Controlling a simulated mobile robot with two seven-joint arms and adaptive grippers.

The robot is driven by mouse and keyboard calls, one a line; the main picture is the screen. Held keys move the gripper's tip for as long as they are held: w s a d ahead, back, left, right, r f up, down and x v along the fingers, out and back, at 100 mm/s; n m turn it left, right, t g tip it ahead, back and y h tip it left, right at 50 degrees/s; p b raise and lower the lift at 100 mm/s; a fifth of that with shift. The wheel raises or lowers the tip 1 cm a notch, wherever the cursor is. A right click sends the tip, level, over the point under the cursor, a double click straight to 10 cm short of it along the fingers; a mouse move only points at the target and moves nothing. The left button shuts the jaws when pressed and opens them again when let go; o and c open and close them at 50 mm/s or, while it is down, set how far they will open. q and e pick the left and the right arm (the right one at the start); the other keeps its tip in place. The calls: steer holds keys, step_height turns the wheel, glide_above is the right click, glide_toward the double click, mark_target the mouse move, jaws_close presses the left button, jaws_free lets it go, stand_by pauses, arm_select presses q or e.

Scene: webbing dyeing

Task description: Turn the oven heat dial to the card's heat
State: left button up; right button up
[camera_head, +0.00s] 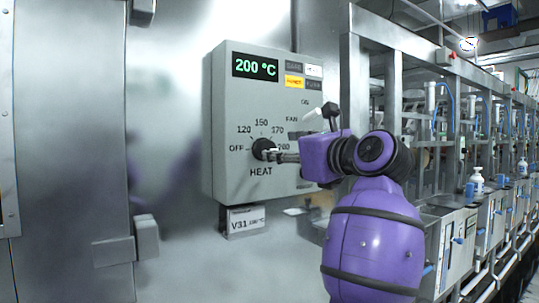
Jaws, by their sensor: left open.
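The grey oven control box (228,170) hangs on the steel wall in the middle. Its display (255,66) reads 200 °C in green. The black heat dial (262,149) is at the lower left of the box, with marks OFF, 120, 150, 170 and 200 around it. My left gripper (281,156) is at the dial's right side, its fingers open and at or very near the knob; contact is not clear. Its fingers partly cover the dial, so the pointer is hard to read. The card (246,220) under the box shows V31 and a small temperature too blurred to read surely.
Steel tanks and frames (450,240) with bottles line the right. A door latch (146,236) is at the left.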

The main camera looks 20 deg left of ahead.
mark_target(260, 145)
arm_select(q)
steer(key=x, duration=0.6)
steer(key=shift+w+a, duration=0.15)
steer(key=shift+a, duration=0.15)
steer(key=c, duration=1.1)
